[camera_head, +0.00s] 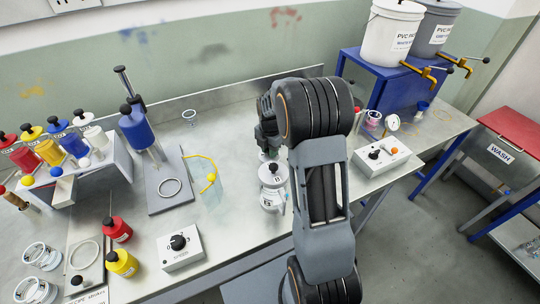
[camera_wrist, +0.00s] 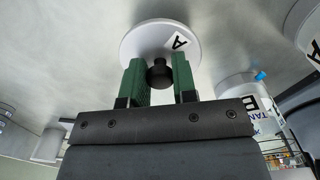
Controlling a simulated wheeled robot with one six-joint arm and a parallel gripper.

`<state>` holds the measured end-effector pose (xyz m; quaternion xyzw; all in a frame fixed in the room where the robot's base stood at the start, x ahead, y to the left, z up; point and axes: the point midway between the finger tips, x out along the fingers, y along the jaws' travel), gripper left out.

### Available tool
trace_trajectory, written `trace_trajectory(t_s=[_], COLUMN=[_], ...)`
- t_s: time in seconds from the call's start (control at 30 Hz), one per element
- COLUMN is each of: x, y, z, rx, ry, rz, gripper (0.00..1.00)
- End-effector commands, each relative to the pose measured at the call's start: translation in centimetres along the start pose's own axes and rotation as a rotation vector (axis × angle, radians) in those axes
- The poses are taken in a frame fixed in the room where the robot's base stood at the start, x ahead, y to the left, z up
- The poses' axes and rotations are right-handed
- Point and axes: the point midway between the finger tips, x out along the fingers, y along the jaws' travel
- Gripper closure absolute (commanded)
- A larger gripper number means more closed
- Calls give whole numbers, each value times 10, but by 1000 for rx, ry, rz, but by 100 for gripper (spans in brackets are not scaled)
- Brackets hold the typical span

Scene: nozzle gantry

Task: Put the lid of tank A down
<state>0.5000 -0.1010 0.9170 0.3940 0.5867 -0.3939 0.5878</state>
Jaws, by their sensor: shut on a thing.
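The lid of tank A (camera_wrist: 150,38) is a round white disc with a black knob and a label reading A. In the wrist view my gripper (camera_wrist: 159,72) has its green fingers on either side of the knob and is shut on it. A bare metal surface shows behind the lid; the gap between them cannot be judged. In the head view my gripper (camera_head: 268,145) is above the bench, mostly hidden by my arm, and the lid is not clearly seen. A tank labelled B (camera_head: 272,198) stands below it; tank B also shows in the wrist view (camera_wrist: 240,88).
A control box (camera_head: 378,160) stands to the right on the bench, and another (camera_head: 182,248) at the front. A blue mixer (camera_head: 137,130), a paint bottle rack (camera_head: 100,178) and loose bottles are left. Buckets (camera_head: 392,35) stand on a blue stand. Bench (camera_head: 235,125) behind is mostly clear.

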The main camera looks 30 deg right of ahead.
Motion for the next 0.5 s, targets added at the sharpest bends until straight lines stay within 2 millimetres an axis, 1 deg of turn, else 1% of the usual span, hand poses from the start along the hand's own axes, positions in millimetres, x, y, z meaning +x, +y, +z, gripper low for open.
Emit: trace_trajectory(t_s=[0.2, 0.3, 0.5], x=[27, 31, 31], y=[0, 0, 0], z=[0, 0, 0], rx=[0, 0, 0], ry=[2, 1, 1], rz=[-3, -1, -1], gripper=[97, 97, 97])
